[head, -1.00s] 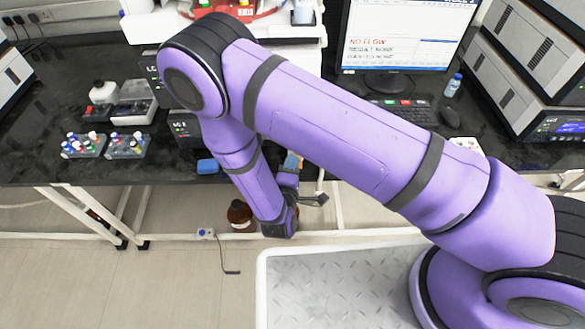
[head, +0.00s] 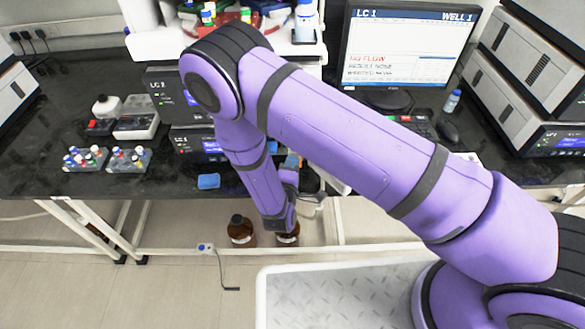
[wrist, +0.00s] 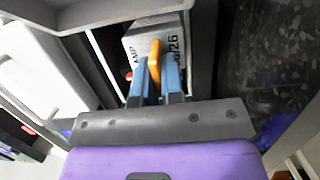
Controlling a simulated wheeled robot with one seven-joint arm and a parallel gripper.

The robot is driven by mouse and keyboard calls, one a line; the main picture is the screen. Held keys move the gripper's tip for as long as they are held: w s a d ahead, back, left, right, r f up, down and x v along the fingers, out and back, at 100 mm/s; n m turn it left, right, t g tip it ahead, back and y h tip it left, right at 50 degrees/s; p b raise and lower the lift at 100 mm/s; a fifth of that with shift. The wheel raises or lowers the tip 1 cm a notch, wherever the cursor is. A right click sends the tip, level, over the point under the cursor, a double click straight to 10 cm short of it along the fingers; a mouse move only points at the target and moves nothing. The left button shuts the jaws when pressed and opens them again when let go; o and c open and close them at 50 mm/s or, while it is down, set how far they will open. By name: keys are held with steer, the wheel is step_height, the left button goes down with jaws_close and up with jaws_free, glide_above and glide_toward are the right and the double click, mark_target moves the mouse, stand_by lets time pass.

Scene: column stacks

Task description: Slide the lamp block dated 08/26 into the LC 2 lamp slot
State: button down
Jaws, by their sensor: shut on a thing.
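The lamp block (wrist: 153,38) is pale grey, with black lettering that includes a partly covered date ending in "/26". My gripper (wrist: 156,68) has blue fingers, shut on the block's orange handle (wrist: 154,57) in the wrist view. The block is at a dark opening with light edges (wrist: 97,62), with a dark gap on its left; how deep it sits I cannot tell. In the head view my gripper (head: 291,162) is at the bench front, mostly behind my arm, and the block is hidden. An instrument labelled LC 2 (head: 165,92) stands left of my arm; its lamp slot is not distinguishable there.
Vial racks (head: 85,158) and a blue piece (head: 208,181) lie on the dark bench (head: 40,185) to the left. Brown bottles (head: 241,231) stand on the floor below.

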steer(key=shift+w, duration=2.9)
steer(key=shift+f, duration=0.1)
steer(key=c, duration=1.2)
jaws_free()
steer(key=shift+d, duration=0.1)
steer(key=shift+o, duration=0.2)
steer(key=shift+s+f, duration=0.1)
steer(key=shift+s, duration=0.05)
steer(key=v, duration=1)
steer(key=shift+s, duration=0.3)
steer(key=shift+s, duration=0.1)
